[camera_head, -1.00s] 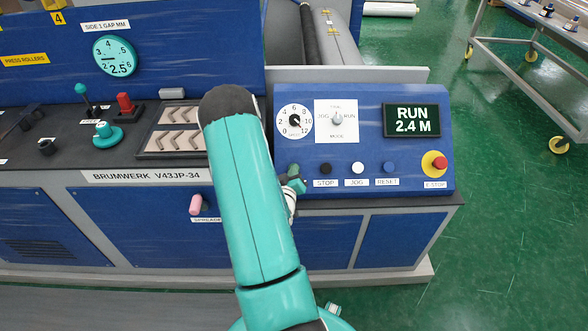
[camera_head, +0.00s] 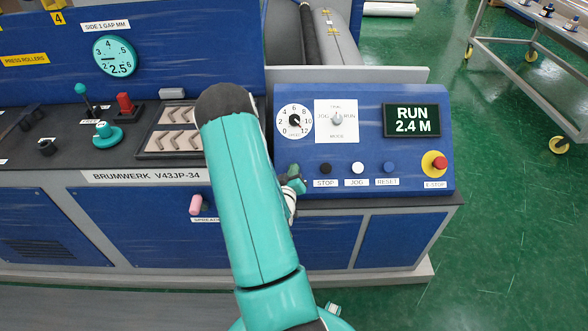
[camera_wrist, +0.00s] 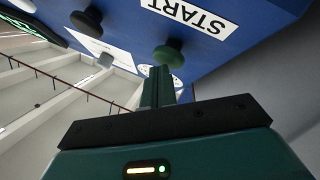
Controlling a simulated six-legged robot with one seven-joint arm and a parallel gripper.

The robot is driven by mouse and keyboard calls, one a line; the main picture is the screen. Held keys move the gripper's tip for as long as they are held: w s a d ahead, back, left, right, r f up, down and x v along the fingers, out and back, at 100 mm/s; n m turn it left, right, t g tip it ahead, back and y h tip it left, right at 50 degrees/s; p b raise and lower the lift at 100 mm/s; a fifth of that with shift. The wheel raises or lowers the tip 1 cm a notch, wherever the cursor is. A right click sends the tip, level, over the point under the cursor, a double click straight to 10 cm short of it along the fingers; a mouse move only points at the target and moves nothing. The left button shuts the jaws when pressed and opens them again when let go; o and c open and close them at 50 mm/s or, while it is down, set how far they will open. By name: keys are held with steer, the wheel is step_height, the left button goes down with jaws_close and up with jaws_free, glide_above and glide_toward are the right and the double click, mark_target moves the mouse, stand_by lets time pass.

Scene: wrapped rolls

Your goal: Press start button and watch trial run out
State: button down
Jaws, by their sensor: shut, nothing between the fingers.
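The start button is a dark green mushroom knob (camera_wrist: 168,52) beside the white START label (camera_wrist: 190,14) on the blue panel in the wrist view. My gripper (camera_wrist: 160,72) is shut and empty, its fingertips close below the knob; I cannot tell whether they touch it. In the head view my gripper (camera_head: 295,182) shows partly past my arm at the panel's lower left, and the START label is hidden. The display (camera_head: 411,120) reads RUN 2.4 M. The mode selector (camera_head: 337,118) stands by the dial (camera_head: 294,121).
Black STOP (camera_head: 325,169), white JOG (camera_head: 357,168) and blue RESET (camera_head: 389,168) buttons sit in a row to the right. A red E-stop (camera_head: 438,163) is at the panel's right. A wheeled cart (camera_head: 520,55) stands at the upper right; green floor between is clear.

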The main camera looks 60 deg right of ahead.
steer(key=shift+s+a+r, duration=0.2)
steer(key=shift+a+r, duration=0.2)
steer(key=shift+r, duration=0.05)
steer(key=shift+r, duration=0.1)
steer(key=a+r, duration=0.1)
steer(key=s+a+r, duration=0.1)
steer(key=r, duration=0.1)
steer(key=shift+s+a+r, duration=0.25)
steer(key=shift+a+r, duration=0.1)
steer(key=shift+a, duration=0.05)
steer(key=shift+a, duration=0.1)
stand_by(0.9)
